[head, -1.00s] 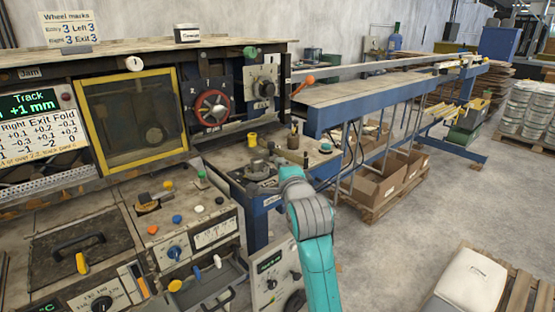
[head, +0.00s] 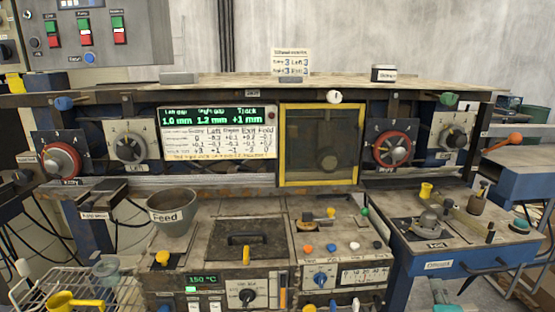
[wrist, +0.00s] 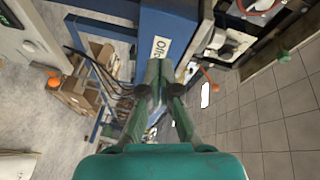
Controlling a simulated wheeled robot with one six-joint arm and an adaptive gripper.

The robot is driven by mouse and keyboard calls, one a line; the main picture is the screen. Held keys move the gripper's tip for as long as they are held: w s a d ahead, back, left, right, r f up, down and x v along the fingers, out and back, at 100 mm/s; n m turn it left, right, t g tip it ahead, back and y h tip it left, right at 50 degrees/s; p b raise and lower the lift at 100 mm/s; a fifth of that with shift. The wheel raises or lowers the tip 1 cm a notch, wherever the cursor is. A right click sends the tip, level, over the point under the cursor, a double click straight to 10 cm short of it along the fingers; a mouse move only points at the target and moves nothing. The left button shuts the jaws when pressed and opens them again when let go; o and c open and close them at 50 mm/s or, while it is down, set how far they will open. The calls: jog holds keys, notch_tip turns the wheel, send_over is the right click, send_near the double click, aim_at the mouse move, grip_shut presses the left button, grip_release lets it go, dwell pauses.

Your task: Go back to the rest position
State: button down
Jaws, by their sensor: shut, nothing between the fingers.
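My gripper (wrist: 160,78) is in the wrist view, its two fingers together at the tips with nothing held between them. It is clear of any surface. Beyond it is the blue edge of the offcut table (wrist: 165,22) with a white label.
A grey Feed funnel (head: 173,226) and a wire basket (head: 75,290) stand at the left. In the wrist view, cardboard boxes (wrist: 85,88) lie left; bare tiled floor is right.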

jog(key=s+a+f+n+y, duration=0.2)
jog(key=s+a+f+n, duration=0.35)
jog(key=s+f, duration=0.3)
jog(key=s+a+f+n+y, duration=0.2)
jog(key=s+a+f+n, duration=0.2)
jog(key=s+a+f, duration=0.35)
jog(key=s+a+n+y, duration=0.1)
jog(key=s+n, duration=0.3)
jog(key=s, duration=0.9)
jog(key=s+a+f+n+g+y, duration=0.1)
jog(key=s+a+n, duration=0.2)
jog(key=s, duration=1)
jog(key=shift+s+a+n, duration=0.15)
jog(key=shift+n, duration=1)
